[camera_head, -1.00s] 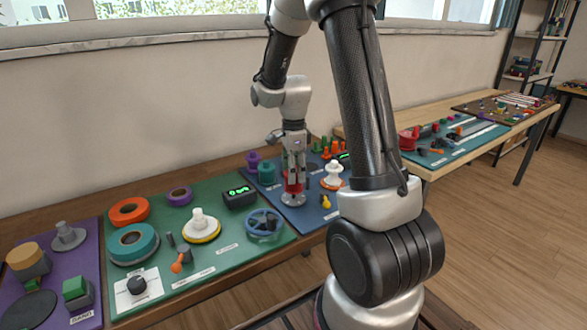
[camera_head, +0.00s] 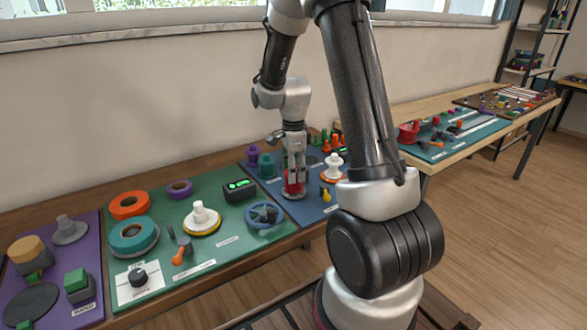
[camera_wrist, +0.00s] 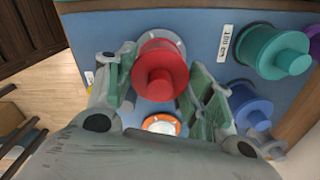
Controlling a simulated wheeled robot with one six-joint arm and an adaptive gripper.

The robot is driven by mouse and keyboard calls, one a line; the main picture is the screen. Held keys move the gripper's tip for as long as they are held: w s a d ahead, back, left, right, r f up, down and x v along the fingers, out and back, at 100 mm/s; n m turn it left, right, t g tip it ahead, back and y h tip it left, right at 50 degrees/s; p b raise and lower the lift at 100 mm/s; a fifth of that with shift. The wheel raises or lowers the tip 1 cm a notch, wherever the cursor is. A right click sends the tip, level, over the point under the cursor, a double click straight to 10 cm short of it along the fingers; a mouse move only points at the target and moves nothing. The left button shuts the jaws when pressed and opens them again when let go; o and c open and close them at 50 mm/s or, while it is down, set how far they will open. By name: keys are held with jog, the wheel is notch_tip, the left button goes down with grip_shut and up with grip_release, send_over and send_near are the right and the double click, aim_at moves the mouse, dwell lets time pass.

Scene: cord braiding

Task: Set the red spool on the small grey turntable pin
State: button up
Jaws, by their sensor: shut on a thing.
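The red spool (camera_head: 292,189) is between the fingers of my gripper (camera_head: 294,178), upright over the small grey turntable (camera_head: 298,197) on the blue board. In the wrist view the red spool (camera_wrist: 160,72) is between the two green-padded fingers of my gripper (camera_wrist: 157,85), which is shut on it. Part of the grey turntable disc (camera_wrist: 172,38) shows behind the spool. The spool hides the pin, and I cannot tell whether the spool rests on the disc.
A white spool on an orange base (camera_head: 333,168) stands close on the right. Purple (camera_head: 252,156) and teal (camera_head: 267,166) spools stand behind left. A yellow piece (camera_head: 325,194) is at the front right. A blue wheel (camera_head: 264,216) is on the green board at left.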

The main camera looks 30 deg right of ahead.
jog(key=shift+f, duration=0.3)
jog(key=o, duration=1)
jog(key=shift+r, duration=3.95)
